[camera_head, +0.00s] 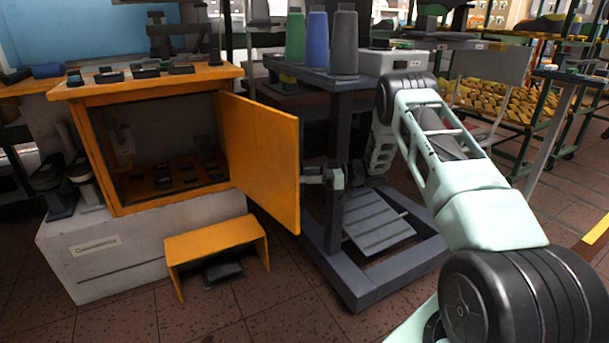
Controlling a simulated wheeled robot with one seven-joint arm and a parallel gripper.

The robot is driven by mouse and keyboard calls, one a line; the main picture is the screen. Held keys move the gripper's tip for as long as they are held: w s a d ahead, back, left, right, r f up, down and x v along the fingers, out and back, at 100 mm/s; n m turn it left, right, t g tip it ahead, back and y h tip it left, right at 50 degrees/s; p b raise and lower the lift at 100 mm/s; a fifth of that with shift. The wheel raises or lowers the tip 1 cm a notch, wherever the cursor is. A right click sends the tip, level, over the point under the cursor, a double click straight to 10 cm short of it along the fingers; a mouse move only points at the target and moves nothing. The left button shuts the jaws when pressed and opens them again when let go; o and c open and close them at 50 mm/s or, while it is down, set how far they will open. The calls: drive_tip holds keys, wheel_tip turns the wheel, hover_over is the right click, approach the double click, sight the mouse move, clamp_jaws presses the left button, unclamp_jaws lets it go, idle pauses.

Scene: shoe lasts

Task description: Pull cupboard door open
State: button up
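The orange cupboard (90,150) stands at the left on a grey base, with its dark inside in view. Its orange door (262,160) is swung wide open, hinged at the cupboard's right side and standing out toward the front right. My gripper (312,176) is at the door's right edge, on its outer side. The fingers are small here and their tips are partly hidden by the door edge. I cannot tell whether they hold a handle or touch the door.
A dark machine stand (365,290) with a treadle stands right behind my gripper, carrying green, blue and grey thread cones (344,45). A low orange step (215,242) is in front of the cupboard. Shelves with yellow lasts (510,100) stand at the back right.

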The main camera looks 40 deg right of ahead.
drive_tip(key=p+v, duration=0.3)
drive_tip(key=v, duration=1.4)
drive_tip(key=shift+d, duration=0.2)
drive_tip(key=shift+s+f, duration=0.1)
